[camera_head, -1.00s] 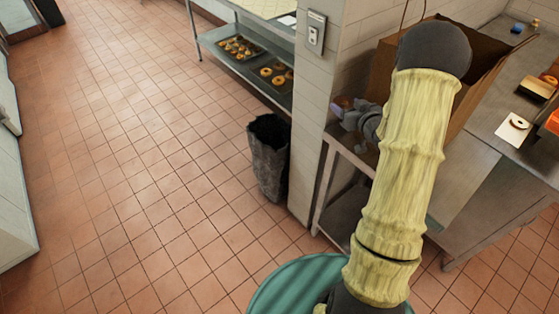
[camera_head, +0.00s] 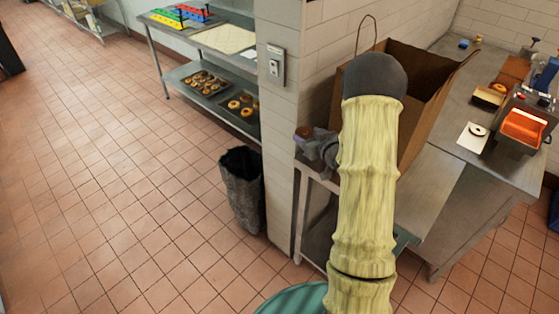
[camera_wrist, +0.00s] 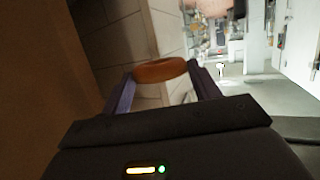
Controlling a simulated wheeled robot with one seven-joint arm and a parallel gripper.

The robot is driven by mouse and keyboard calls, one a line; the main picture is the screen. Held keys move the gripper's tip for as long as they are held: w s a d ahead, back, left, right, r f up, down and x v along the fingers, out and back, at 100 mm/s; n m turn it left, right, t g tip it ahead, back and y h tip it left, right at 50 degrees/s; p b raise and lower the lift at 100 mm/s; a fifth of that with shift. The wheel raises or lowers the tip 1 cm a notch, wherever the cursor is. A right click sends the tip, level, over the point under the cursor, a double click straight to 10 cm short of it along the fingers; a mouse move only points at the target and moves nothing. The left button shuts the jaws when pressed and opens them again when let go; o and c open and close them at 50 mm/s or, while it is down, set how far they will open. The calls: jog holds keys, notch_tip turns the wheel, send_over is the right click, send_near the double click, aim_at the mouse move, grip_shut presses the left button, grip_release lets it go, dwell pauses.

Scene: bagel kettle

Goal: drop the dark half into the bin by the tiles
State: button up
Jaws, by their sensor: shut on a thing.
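My gripper (camera_wrist: 160,82) is shut on a brown bagel half (camera_wrist: 160,70), held between its two fingertips in the wrist view. In the head view my gripper (camera_head: 318,145) is beside the tiled wall end, partly hidden by my arm, with a small brown bit of the bagel half (camera_head: 304,132) showing. The bin (camera_head: 241,195), a dark grey open-topped container, stands on the floor against the tiled pillar (camera_head: 279,130), lower and to the left of my gripper, apart from it. The bagel half is not over the bin.
A large brown paper bag (camera_head: 425,95) stands on the counter right of my arm. A steel rack (camera_head: 215,115) with trays of bagels is behind the bin. A toaster (camera_head: 524,125) glows orange on the right counter. The tiled floor left of the bin is clear.

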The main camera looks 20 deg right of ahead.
jog(key=s+a+f+h, duration=0.1)
jog(key=s+a+f, duration=0.1)
jog(key=a+f, duration=0.5)
jog(key=s+a+f+m+h, duration=0.1)
jog(key=s+a+f, duration=0.1)
jog(key=a+f, duration=0.6)
notch_tip(320, 180, down, 7)
jog(key=shift+s+a+f+m, duration=0.2)
jog(key=shift+s+a+m, duration=0.1)
jog(key=shift+s, duration=0.1)
